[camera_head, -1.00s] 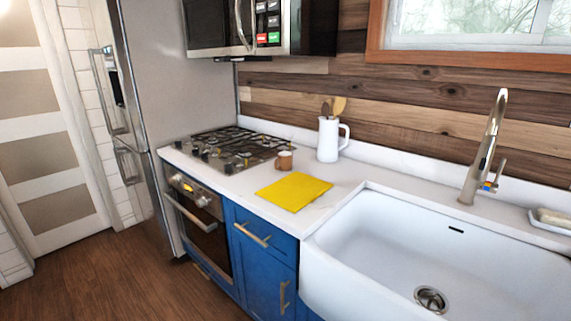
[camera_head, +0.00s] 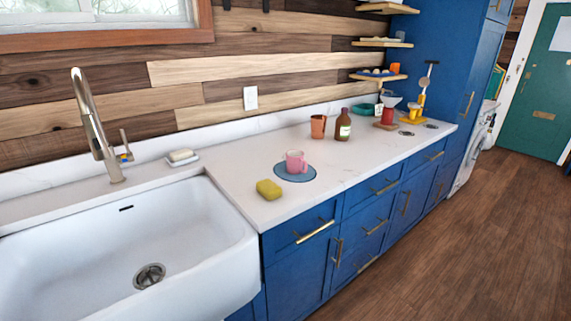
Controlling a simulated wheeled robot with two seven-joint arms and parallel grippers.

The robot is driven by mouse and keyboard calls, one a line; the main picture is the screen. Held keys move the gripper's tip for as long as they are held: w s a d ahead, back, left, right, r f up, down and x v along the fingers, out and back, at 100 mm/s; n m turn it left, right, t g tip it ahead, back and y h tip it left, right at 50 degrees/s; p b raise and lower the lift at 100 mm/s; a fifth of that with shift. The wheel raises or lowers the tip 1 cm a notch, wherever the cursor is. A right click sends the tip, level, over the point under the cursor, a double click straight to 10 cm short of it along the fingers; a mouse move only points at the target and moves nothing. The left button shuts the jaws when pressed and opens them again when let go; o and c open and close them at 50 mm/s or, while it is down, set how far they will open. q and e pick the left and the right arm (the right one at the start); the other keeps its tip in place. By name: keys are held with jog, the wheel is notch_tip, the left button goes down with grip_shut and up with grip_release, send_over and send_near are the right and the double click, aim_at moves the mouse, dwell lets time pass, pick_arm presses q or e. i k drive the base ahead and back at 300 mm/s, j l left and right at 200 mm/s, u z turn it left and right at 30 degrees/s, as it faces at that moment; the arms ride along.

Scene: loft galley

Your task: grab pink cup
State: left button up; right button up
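The pink cup (camera_head: 296,162) stands upright on a round blue-grey mat (camera_head: 281,171) on the white counter, to the right of the sink. Nothing covers it in the head view. Neither of my grippers shows in this view.
A yellow sponge (camera_head: 269,189) lies on the counter in front of the mat. A copper-coloured cup (camera_head: 318,126) and a brown bottle (camera_head: 343,125) stand behind. The white sink (camera_head: 190,249) and tall faucet (camera_head: 95,130) are at left. Wood floor (camera_head: 480,235) is clear at right.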

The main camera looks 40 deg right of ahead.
aim_at(295, 161)
jog(key=z, duration=1.25)
